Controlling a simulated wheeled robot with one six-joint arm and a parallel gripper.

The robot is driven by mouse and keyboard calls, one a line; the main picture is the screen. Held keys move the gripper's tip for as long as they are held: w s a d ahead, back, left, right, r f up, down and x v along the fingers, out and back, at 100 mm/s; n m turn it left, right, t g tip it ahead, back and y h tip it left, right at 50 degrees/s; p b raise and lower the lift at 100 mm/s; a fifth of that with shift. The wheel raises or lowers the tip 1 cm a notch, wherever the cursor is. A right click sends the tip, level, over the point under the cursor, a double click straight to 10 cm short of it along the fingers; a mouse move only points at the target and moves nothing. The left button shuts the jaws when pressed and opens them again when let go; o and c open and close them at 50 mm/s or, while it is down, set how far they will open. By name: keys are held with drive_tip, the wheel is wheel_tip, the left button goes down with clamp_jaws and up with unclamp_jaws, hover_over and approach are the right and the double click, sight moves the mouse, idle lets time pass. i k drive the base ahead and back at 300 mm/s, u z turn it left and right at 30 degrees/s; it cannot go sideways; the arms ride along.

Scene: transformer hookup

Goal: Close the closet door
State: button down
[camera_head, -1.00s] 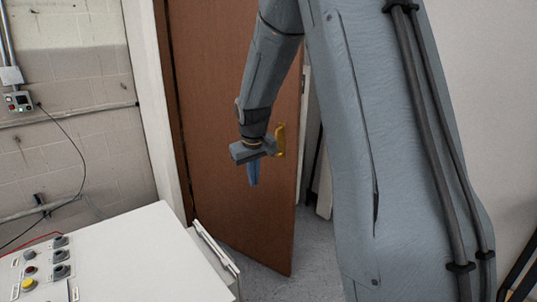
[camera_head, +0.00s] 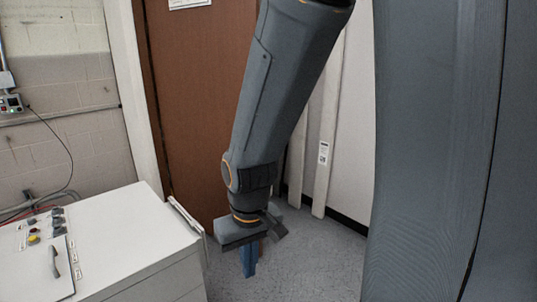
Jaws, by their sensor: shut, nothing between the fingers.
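The brown closet door (camera_head: 200,110) stands behind my arm at the upper left of the middle. Its right part and its handle are hidden behind my arm, and a paper sign shows at its top. My gripper (camera_head: 249,262) hangs downward in front of the door's lower part, above the grey floor. Its blue fingers are together with nothing visible between them. I cannot tell whether it touches the door; it looks apart from it.
A white control cabinet (camera_head: 135,240) with knobs and a handle stands at the lower left, close to my gripper. White boards (camera_head: 325,135) lean against the wall behind the arm. Grey floor (camera_head: 318,260) is clear to the right of my gripper.

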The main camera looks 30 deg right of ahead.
sight(200, 49)
drive_tip(key=u, duration=0.15)
drive_tip(key=k, duration=0.3)
drive_tip(key=z, duration=1.45)
drive_tip(key=i, duration=1.2)
drive_tip(key=u, duration=0.5)
drive_tip(key=i, duration=0.55)
drive_tip(key=u, duration=0.65)
